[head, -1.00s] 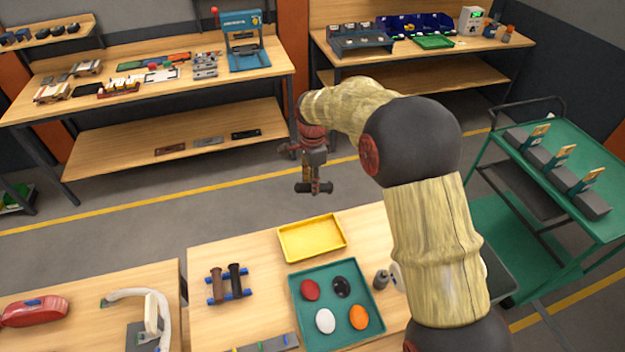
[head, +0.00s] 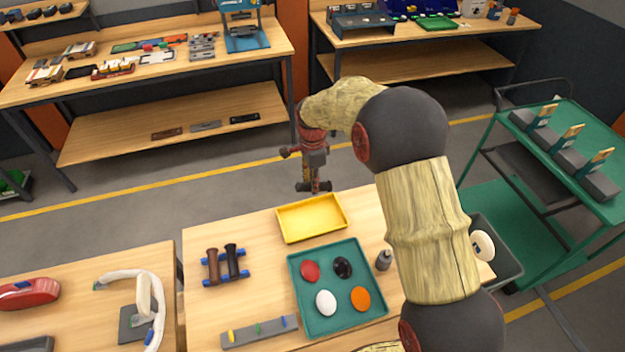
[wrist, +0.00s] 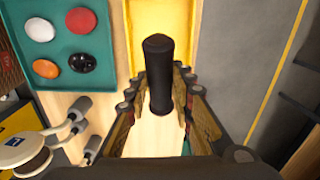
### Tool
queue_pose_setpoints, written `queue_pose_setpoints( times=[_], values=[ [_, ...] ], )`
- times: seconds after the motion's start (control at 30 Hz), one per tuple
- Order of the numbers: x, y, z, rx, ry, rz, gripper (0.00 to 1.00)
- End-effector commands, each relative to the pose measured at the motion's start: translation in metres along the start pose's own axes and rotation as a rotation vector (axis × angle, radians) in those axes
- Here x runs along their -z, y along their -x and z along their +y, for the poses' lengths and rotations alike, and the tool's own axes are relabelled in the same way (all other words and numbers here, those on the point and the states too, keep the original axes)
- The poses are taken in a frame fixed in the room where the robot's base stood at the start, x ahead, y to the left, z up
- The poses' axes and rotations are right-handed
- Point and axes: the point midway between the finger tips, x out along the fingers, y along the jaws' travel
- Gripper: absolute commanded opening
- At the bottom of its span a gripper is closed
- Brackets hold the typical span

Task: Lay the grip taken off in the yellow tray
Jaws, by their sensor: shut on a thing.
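My gripper (head: 314,187) is shut on a dark, rod-shaped grip. In the wrist view the grip (wrist: 158,75) lies between the two fingers, its rounded end pointing toward the yellow tray. The yellow tray (head: 312,237) sits empty on the wooden bench, at its far edge. In the head view my gripper is above and beyond the tray's far side, clear of it. In the wrist view the tray (wrist: 205,30) shows behind the grip, which hides part of it.
A green tray (head: 297,290) with red, black, white and orange ovals lies just nearer than the yellow tray. A blue rack (head: 241,279) holds a brown and a black grip to the left. Bare bench lies left of the yellow tray.

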Motion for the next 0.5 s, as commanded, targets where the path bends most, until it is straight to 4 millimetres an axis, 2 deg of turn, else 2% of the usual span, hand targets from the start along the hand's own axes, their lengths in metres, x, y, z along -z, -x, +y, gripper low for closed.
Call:
queue_pose_setpoints(
  times=[0.03,0.5],
  values=[
    [0.000,-0.009,0.000,0.000,0.000,0.000,0.01],
    [0.000,-0.060,0.000,-0.001,0.000,0.000,0.01]
  ],
)
